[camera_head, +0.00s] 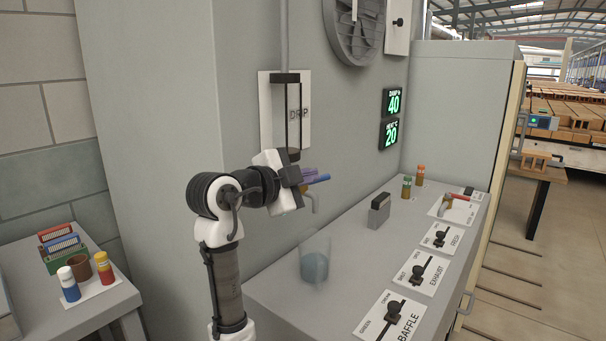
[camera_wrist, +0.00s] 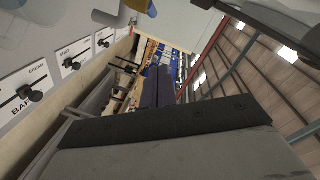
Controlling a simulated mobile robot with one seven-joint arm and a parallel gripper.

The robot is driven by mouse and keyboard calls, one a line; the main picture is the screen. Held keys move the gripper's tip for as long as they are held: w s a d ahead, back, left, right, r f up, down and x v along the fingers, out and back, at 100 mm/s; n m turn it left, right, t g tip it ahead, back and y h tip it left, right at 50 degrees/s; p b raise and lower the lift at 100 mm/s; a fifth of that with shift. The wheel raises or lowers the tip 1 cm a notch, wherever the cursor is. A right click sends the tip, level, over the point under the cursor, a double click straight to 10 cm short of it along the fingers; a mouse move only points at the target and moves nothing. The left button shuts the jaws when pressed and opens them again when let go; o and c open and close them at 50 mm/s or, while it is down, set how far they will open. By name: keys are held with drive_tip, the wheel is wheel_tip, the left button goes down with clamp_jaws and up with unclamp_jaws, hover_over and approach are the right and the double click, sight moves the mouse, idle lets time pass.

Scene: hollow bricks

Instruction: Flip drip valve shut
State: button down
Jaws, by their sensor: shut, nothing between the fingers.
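The drip unit's white plate (camera_head: 300,134) marked DRIP is on the grey wall, with an upright clear tube in a dark frame in front. A brass spout (camera_head: 313,203) hangs below it and bends downward. The valve's lever cannot be made out; my gripper and wrist cover the area under the tube. My gripper (camera_head: 324,178) is shut and empty, its bluish fingers pointing right, just above and beside the spout. Contact cannot be told. The fingers also show in the wrist view (camera_wrist: 160,88). A clear beaker (camera_head: 315,266) with grey-blue liquid stands on the counter below.
The grey counter (camera_head: 345,245) carries slider panels marked BAFFLE (camera_head: 392,318), EXHAUST (camera_head: 422,272) and FRESH (camera_head: 442,237). A side table (camera_head: 85,300) at left holds racks and bottles.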

drive_tip(key=w+d+f+p, duration=0.2)
drive_tip(key=w+f+p, duration=0.1)
drive_tip(key=w, duration=0.5)
drive_tip(key=shift+f, duration=0.1)
drive_tip(key=shift+w, duration=0.1)
